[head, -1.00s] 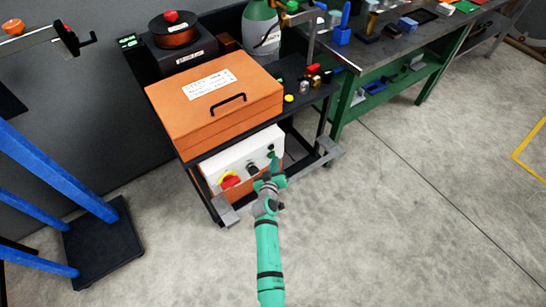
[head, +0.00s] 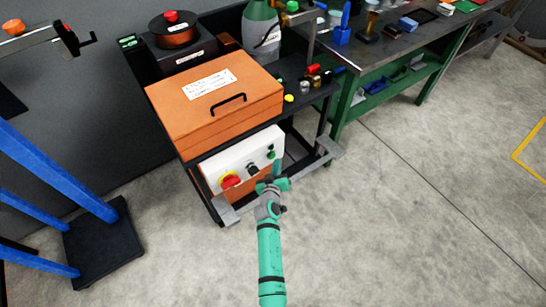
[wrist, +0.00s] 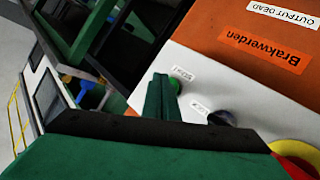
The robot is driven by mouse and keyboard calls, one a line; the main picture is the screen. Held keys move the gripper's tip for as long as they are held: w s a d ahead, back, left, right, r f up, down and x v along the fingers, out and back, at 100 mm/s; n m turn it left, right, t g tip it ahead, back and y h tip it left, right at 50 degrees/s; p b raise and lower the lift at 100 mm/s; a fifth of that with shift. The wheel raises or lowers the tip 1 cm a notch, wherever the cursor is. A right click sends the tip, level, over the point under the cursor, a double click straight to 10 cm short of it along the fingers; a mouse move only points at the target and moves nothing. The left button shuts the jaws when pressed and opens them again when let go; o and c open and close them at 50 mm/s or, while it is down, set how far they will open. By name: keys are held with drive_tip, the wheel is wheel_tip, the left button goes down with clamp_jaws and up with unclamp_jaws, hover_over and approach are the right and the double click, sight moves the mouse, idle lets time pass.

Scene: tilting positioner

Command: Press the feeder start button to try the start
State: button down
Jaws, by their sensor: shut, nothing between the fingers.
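The white control panel (head: 240,160) sits on the front of the cart below the orange case. The green button (head: 271,155) is at its right end, and it also shows in the wrist view (wrist: 176,85). My gripper (head: 276,168) is shut and empty, just below and in front of this button. In the head view a small gap shows between fingertips and button. In the wrist view my fingers (wrist: 160,98) are beside the button and partly cover it. A small label sits by it; its text is unreadable.
A black knob (head: 253,170) and a red emergency stop on yellow (head: 229,180) sit left of the button. The orange case (head: 213,100) is above. Cart legs and a grey foot (head: 329,149) are at the right. The floor in front is clear.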

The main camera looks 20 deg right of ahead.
drive_tip(key=shift+s, duration=0.15)
drive_tip(key=shift+s+d, duration=0.3)
drive_tip(key=shift+s, duration=0.45)
drive_tip(key=shift+s+d, duration=0.25)
drive_tip(key=shift+s, duration=0.5)
drive_tip(key=shift+s+d, duration=0.3)
drive_tip(key=shift+s, duration=0.45)
